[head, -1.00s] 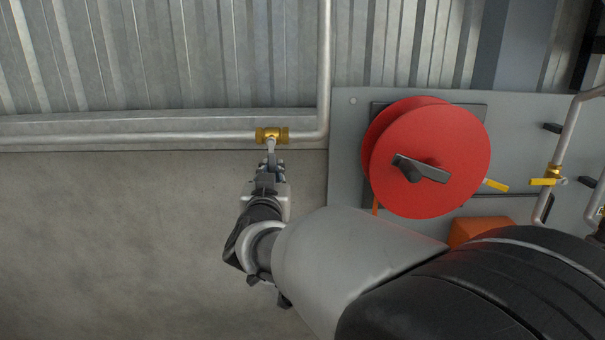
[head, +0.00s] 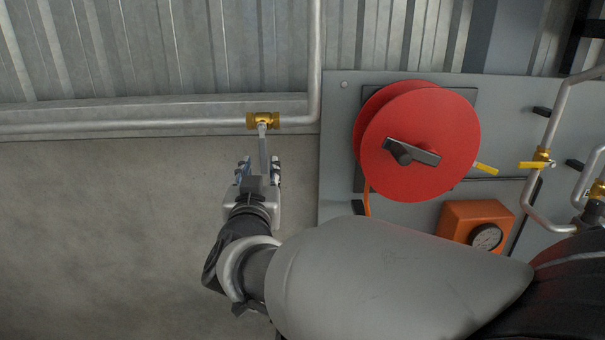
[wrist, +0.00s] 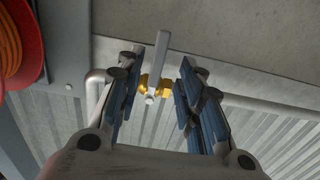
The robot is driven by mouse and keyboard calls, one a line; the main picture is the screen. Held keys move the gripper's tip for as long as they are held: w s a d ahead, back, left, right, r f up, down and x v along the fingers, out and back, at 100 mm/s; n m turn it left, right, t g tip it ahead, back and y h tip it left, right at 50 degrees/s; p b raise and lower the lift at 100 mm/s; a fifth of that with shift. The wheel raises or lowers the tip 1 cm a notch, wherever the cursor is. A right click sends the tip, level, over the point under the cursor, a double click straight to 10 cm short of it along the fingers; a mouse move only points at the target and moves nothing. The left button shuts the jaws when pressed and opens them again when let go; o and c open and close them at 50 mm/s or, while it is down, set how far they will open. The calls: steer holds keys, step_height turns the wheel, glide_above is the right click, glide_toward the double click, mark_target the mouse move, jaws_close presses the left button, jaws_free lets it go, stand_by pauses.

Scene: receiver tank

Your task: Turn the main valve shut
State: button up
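The main valve is a brass body (head: 263,120) on the grey pipe along the wall, with a grey lever handle (head: 263,150). In the head view the lever points down from the body, across the line of the pipe. In the wrist view the brass body (wrist: 153,84) and the lever (wrist: 160,58) show between the fingers. My gripper (head: 259,165) is open, with its blue-padded fingers spread on either side of the lever's lower end. In the wrist view a gap shows between the lever and each finger of my gripper (wrist: 154,88).
Right of the valve is a grey panel (head: 335,190) with a red hose reel (head: 420,140), an orange box with a gauge (head: 478,222) and smaller yellow-handled valves (head: 537,164). Bare concrete wall (head: 100,220) lies left and below.

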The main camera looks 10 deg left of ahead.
steer(key=v, duration=0.5)
steer(key=shift+s, duration=0.2)
steer(key=shift+d, duration=0.15)
steer(key=s+d+f+g, duration=0.2)
steer(key=s+d+g, duration=0.1)
steer(key=d, duration=0.5)
steer(key=s+d+f+g, duration=0.2)
steer(key=s+d+g, duration=0.1)
steer(key=d, duration=0.5)
steer(key=s+d+f+m+g+h, duration=0.1)
steer(key=s+d+f+g+h, duration=0.1)
steer(key=s+d+f, duration=0.3)
steer(key=s+d+f+m+g+h, duration=0.1)
steer(key=s+d+f+g, duration=0.3)
steer(key=s+d, duration=0.7)
step_height(320, 180, down, 2)
steer(key=s+h, duration=0.1)
steer(key=s, duration=0.1)
steer(key=shift+s+d+f+m+g, duration=0.15)
steer(key=shift+s+d+m+g, duration=0.15)
steer(key=shift+s+g, duration=0.1)
